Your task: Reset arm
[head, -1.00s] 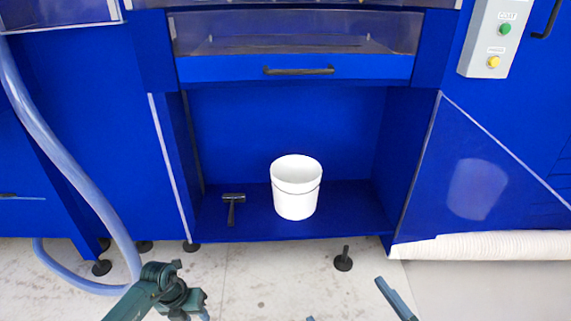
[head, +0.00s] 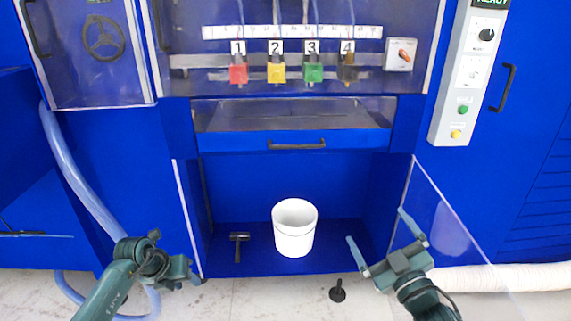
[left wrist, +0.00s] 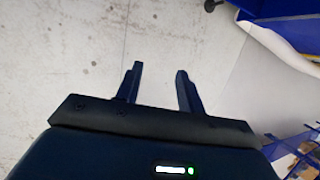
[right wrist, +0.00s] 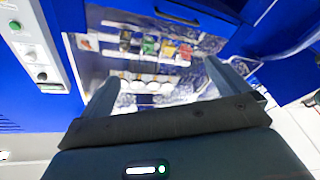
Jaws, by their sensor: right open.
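My left gripper (head: 188,273) is at the lower left of the head view, in front of the blue machine. In the left wrist view its two fingers (left wrist: 159,70) stand apart, with only pale floor between them. My right gripper (head: 377,226) is at the lower right of the head view, fingers pointing up and wide apart. In the right wrist view nothing sits between its fingers (right wrist: 158,74), and the machine front shows beyond. Both grippers are empty and apart from each other.
A white bucket (head: 294,228) and a black hammer-like tool (head: 238,246) are on the blue bottom shelf. A clear-topped drawer (head: 296,140) is above. A control box (head: 467,75) is at right. A hose (head: 75,165) hangs at left.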

